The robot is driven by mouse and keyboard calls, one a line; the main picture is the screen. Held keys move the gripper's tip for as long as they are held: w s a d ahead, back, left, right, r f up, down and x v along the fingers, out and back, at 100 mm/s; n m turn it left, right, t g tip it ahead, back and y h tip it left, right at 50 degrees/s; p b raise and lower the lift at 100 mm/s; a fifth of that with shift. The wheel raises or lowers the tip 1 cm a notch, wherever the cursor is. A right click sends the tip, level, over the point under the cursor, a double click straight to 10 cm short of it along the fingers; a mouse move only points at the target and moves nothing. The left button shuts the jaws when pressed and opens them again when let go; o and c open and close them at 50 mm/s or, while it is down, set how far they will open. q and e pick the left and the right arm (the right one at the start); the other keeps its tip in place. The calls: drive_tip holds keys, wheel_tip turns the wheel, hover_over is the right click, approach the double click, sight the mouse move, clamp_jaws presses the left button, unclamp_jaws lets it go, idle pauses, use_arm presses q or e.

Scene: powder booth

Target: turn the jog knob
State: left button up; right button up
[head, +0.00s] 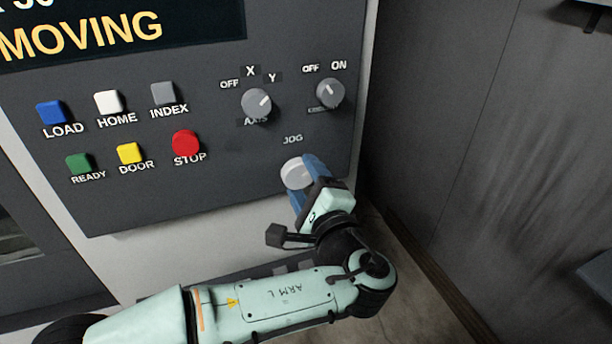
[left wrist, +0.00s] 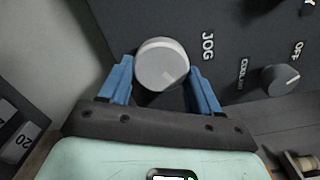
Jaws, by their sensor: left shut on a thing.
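The jog knob (head: 296,173) is a round light grey knob below the JOG label, low on the dark control panel (head: 225,185). My left gripper (head: 308,175) reaches it from below, with its blue fingers at the knob. In the left wrist view the jog knob (left wrist: 162,64) sits between the two blue fingers of my left gripper (left wrist: 160,80), one on each side. The left gripper is shut on the knob. A darker pointer mark shows on the knob's face toward its lower right. My right gripper is in neither view.
Above the jog knob are the axis knob (head: 257,104) and an OFF/ON coolant knob (head: 329,92). To the left are several coloured buttons, including the red STOP button (head: 186,144). The display (head: 120,30) reads MOVING. A grey wall (head: 480,130) stands at the right.

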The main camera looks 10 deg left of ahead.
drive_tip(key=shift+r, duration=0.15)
use_arm(q)
drive_tip(key=shift+f, duration=0.1)
idle(0.3)
drive_tip(key=o, duration=1.1)
drive_tip(key=shift+c, duration=0.2)
drive_tip(key=shift+s+d, duration=0.1)
drive_tip(key=shift+s, duration=0.05)
drive_tip(key=b+v, duration=0.2)
drive_tip(key=v, duration=1.1)
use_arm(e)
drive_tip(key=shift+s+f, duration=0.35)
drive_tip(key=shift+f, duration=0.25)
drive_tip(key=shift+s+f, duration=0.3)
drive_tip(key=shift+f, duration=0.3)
